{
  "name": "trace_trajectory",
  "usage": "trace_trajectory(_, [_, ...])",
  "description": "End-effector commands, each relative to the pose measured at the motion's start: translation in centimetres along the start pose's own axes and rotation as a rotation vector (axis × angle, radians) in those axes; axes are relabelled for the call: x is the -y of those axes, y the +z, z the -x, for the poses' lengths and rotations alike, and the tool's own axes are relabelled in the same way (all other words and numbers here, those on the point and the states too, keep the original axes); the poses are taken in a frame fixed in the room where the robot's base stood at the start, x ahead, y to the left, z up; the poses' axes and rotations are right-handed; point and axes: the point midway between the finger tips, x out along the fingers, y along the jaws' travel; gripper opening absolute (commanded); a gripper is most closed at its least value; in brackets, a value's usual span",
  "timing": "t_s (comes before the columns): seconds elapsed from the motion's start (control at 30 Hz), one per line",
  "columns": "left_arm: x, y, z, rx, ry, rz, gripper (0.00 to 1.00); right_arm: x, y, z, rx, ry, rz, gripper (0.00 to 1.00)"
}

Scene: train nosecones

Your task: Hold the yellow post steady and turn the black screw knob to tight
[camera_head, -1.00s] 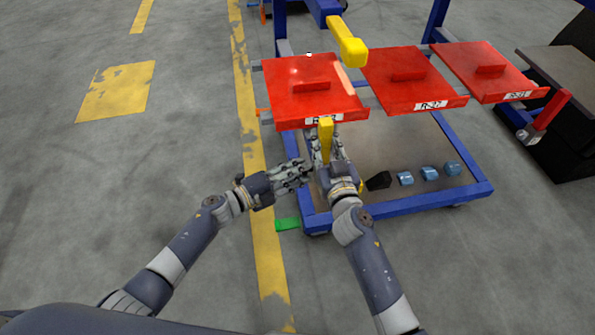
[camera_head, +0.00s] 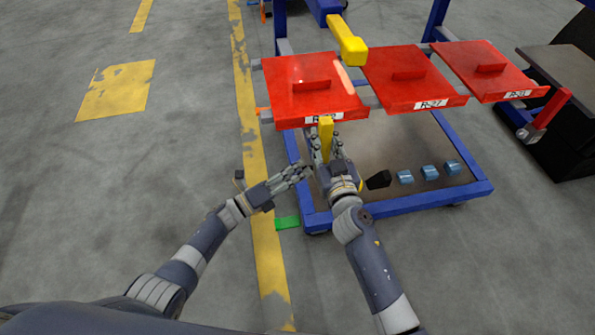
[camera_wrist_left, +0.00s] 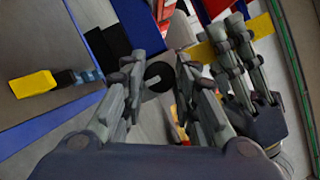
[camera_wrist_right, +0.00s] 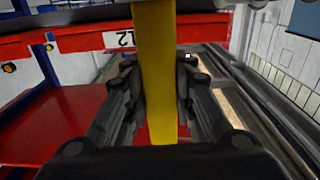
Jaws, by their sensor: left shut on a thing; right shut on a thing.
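The yellow post (camera_head: 326,130) stands below the front edge of the left red panel. My right gripper (camera_head: 325,150) is shut around it. In the right wrist view the post (camera_wrist_right: 158,85) runs upright between both fingers (camera_wrist_right: 155,90). My left gripper (camera_head: 303,171) is just left of my right gripper. In the left wrist view the round black screw knob (camera_wrist_left: 158,76) sits between the fingertips of my left gripper (camera_wrist_left: 157,72), which is shut on it. The knob is too small and covered to make out in the head view. My right gripper's fingers also show there, close beside the left ones.
Red panels, the left (camera_head: 310,85), the middle (camera_head: 412,80) and the right (camera_head: 487,70), lie on a blue frame (camera_head: 400,205). A yellow-ended bar (camera_head: 348,45) hangs above. Blue blocks (camera_head: 430,172) and a black piece (camera_head: 378,180) lie low inside the frame. Floor at left is clear.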

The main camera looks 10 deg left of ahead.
Motion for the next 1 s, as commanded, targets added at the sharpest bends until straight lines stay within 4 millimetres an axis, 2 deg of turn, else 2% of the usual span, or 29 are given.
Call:
trace_trajectory(0.53, [-0.21, -0.24, 0.13, -0.002, -0.003, -0.022, 0.03, 0.02, -0.11, -0.03, -0.002, -0.001, 0.0, 0.0])
trace_trajectory(0.57, [-0.21, -0.24, 0.13, -0.002, -0.003, -0.022, 0.32, 0.02, -0.11, -0.03, -0.002, -0.001, 0.0, 0.0])
trace_trajectory(0.63, [-0.2, -0.21, 0.13, -0.002, -0.004, -0.022, 0.46, 0.02, -0.11, -0.03, -0.002, -0.001, 0.0, 0.0])
trace_trajectory(1.0, [-0.1, -0.06, 0.31, 0.0, -0.006, -0.022, 0.46, 0.02, -0.09, -0.02, -0.002, 0.0, 0.0, 0.0])
